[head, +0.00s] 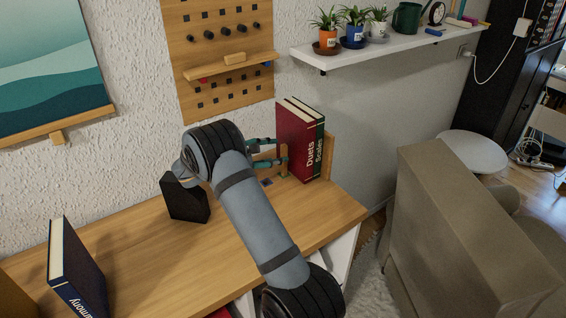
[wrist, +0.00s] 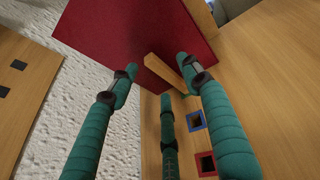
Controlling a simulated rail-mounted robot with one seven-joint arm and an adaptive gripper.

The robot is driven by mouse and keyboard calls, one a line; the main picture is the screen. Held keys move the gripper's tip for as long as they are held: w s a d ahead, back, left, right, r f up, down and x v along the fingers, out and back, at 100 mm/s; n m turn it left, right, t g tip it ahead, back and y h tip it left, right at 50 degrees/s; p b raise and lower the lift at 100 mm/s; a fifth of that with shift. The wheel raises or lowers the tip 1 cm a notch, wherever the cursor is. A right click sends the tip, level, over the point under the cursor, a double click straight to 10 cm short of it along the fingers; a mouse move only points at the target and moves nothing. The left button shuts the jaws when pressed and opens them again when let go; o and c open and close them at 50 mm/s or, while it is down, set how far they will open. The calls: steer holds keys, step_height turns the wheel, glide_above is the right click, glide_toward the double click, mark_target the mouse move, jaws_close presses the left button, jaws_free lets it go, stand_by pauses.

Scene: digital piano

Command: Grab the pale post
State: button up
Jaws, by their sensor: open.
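The pale post (head: 284,160) is a light wooden upright standing beside the red book on the desk. In the wrist view the pale post (wrist: 166,72) shows as a slanting bar ahead of the fingers, closer to the right fingertip. My gripper (head: 279,150) has teal fingers and reaches toward the post from the left. In the wrist view my gripper (wrist: 157,64) is open, with the fingertips spread to either side of the post's near end. I cannot tell whether a fingertip touches it. My arm hides part of the desk.
The red book (head: 303,140) stands upright right behind the post. Blue-rimmed (wrist: 197,120) and red-rimmed (wrist: 205,163) square holes lie near the right finger. A black block (head: 184,198) and a navy book (head: 75,268) stand left on the desk (head: 150,265). A pegboard (head: 221,90) hangs behind.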

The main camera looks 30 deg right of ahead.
mark_target(284, 164)
steer(key=shift+w+a+f+p+x, duration=0.1)
steer(key=shift+f+p+x, duration=0.1)
steer(key=shift+x, duration=0.55)
steer(key=shift+w+a+f+p+x, duration=0.1)
steer(key=shift+p+x, duration=0.1)
steer(key=shift+x, duration=0.55)
steer(key=shift+w+a+f+p+x, duration=0.1)
steer(key=shift+p+x, duration=0.1)
steer(key=shift+x, duration=0.55)
steer(key=c, duration=1.1)
